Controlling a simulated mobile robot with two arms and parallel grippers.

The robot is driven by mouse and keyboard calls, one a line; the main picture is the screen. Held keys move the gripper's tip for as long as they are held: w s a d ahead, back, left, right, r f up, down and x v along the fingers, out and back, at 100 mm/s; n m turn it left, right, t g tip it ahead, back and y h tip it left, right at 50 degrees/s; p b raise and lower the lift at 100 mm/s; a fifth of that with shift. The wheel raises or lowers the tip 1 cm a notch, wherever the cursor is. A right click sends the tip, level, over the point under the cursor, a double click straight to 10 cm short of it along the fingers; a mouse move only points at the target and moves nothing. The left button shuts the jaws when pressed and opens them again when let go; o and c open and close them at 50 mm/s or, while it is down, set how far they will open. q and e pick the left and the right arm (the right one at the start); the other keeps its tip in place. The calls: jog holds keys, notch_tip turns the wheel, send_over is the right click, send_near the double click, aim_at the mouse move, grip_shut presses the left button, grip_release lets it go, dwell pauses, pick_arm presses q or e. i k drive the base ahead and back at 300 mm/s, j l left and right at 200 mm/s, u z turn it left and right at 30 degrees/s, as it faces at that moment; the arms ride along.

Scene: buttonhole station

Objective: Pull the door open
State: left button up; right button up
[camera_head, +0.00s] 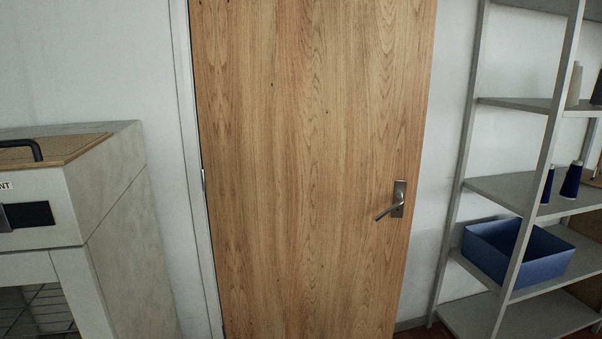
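The wooden door (310,150) fills the middle of the head view. A white frame strip (186,130) runs along its left side, with a small metal hinge part (204,179) at that edge. No frame strip shows along the door's right edge, where grey wall begins directly; I cannot tell for sure whether the door is shut or ajar. The metal lever handle (391,206) sits near the right edge on a dark plate, its lever slanting down to the left. Nothing touches it. Neither of my grippers is in view.
A grey cabinet or machine (110,220) with a black handle (22,150) stands left of the door. A metal shelf rack (520,190) stands on the right, holding a blue bin (515,255) and several thread cones (571,180). No obstacle shows before the door.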

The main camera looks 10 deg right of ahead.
aim_at(311, 114)
jog(key=i+l+u, duration=0.1)
jog(key=l, duration=1.05)
jog(key=i+l+u, duration=0.15)
jog(key=i+l, duration=0.15)
jog(key=l, duration=0.9)
jog(key=i+l+u, duration=0.1)
jog(key=l, duration=1.1)
jog(key=i+l+u, duration=0.15)
jog(key=l, duration=1.05)
jog(key=k, duration=0.05)
